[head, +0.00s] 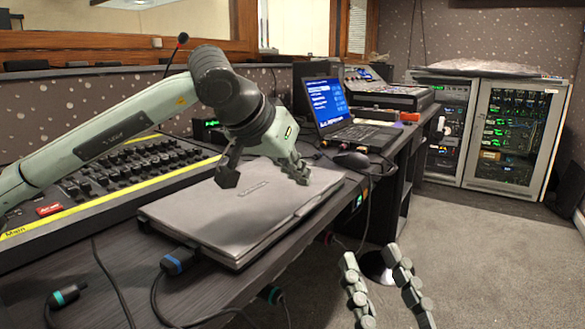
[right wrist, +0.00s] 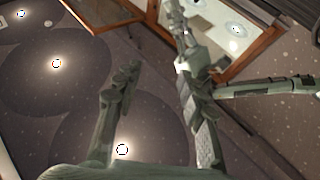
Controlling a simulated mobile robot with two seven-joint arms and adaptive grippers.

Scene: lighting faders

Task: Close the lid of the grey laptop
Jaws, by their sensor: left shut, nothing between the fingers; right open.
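The grey laptop (head: 240,212) lies on the dark desk in the head view. Its lid is down, flat over the base, with a thin dark seam along the front and right edges. I cannot tell whether the seam is fully tight. My left gripper (head: 298,176) is shut and empty. Its fingertips are over the lid's far right part, at or just above the surface; contact is unclear. My right gripper (head: 370,255) is open and empty, low in front of the desk, away from the laptop. Its spread fingers also show in the right wrist view (right wrist: 152,52).
A fader console (head: 130,170) with yellow edges stands left of the laptop. A black laptop (head: 330,105) with a lit blue screen stands open behind it, near a mouse (head: 351,160). Cables with plugs (head: 178,261) lie at the front. Equipment racks (head: 510,135) stand beyond clear floor.

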